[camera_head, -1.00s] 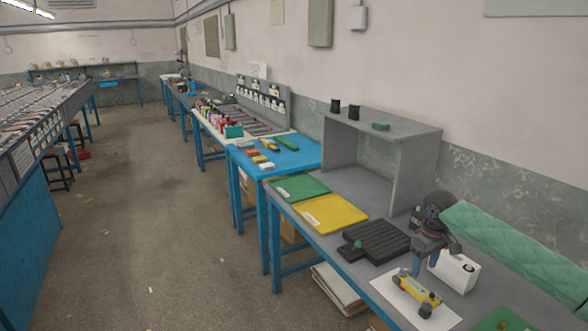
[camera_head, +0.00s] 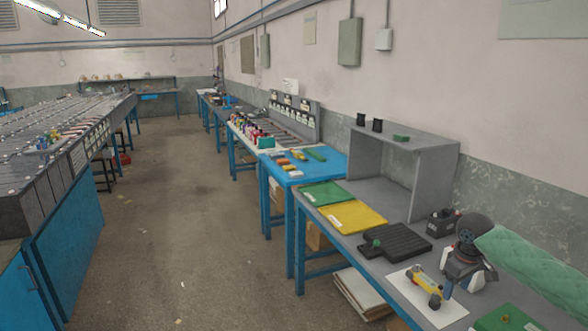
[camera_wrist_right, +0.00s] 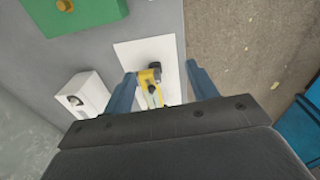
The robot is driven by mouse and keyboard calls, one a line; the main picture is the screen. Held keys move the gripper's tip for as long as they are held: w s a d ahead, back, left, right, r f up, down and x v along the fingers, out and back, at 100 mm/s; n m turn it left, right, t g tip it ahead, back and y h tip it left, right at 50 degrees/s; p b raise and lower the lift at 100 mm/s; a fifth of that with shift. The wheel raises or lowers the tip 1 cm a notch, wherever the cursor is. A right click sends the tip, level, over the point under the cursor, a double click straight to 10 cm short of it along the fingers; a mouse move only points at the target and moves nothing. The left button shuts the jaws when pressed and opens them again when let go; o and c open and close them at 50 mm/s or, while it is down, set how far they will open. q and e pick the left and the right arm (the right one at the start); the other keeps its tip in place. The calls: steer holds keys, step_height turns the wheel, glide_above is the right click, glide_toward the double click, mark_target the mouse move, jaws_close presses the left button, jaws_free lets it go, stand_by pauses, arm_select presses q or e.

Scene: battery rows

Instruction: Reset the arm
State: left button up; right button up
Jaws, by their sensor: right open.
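My right gripper (camera_head: 468,268) is above the right end of the grey bench. Its two blue fingers (camera_wrist_right: 160,72) are spread apart in the right wrist view, with nothing held between them. Below them, a yellow device with dark ends (camera_head: 428,288) lies on a white sheet (camera_head: 443,316); the device also shows in the right wrist view (camera_wrist_right: 150,80). My left gripper is not in view.
A white box (camera_wrist_right: 88,95) stands beside the sheet, partly hidden by my gripper in the head view. A black ribbed tray (camera_head: 398,243), a black box (camera_head: 441,223), a yellow mat (camera_head: 352,216) and a grey shelf (camera_head: 432,175) are further along. The aisle floor (camera_head: 165,215) is open.

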steer(key=w+a+r+n+t+h, duration=0.2)
steer(key=w+a+r+t, duration=0.3)
steer(key=w+r+t, duration=0.25)
steer(key=s+a+f+y, duration=0.1)
steer(key=s+a+f, duration=0.5)
steer(key=a+f, duration=0.5)
steer(key=s+a+f+m+g+y, duration=0.15)
steer(key=s+a+f, duration=0.25)
steer(key=s+f, duration=0.6)
steer(key=s+a+f+m+g, duration=0.15)
steer(key=s+a+f, duration=0.25)
steer(key=s+f, duration=0.65)
steer(key=s+a+f+g, duration=0.1)
steer(key=s+f, duration=0.3)
steer(key=s, duration=0.3)
steer(key=s+a+f+m+g, duration=0.1)
steer(key=s+a+f, duration=0.1)
steer(key=s+f, duration=0.2)
steer(key=s+a+f+m+g, duration=0.1)
steer(key=s+f, duration=0.4)
steer(key=s, duration=0.6)
steer(key=shift+a+g+y, duration=0.45)
steer(key=shift+a+g, duration=0.1)
